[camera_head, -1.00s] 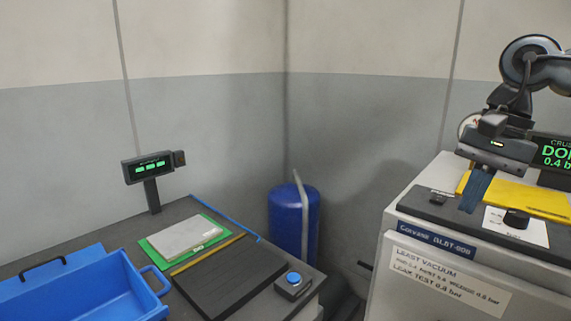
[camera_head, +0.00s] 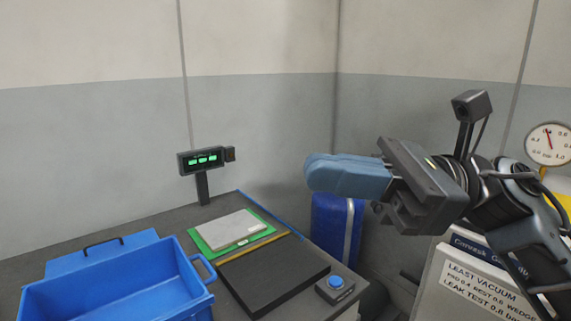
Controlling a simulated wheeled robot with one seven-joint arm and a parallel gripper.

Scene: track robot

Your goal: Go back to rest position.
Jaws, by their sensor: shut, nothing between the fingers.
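My gripper (camera_head: 310,172) is in the air at the right of the middle, its blue fingers together and pointing left. Nothing shows between the fingers. It hangs in front of the back wall, with the blue cylinder (camera_head: 331,222) partly hidden behind it. My arm comes in from the right edge and covers part of the white machine.
The white machine (camera_head: 455,285) with a gauge (camera_head: 549,144) stands right.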

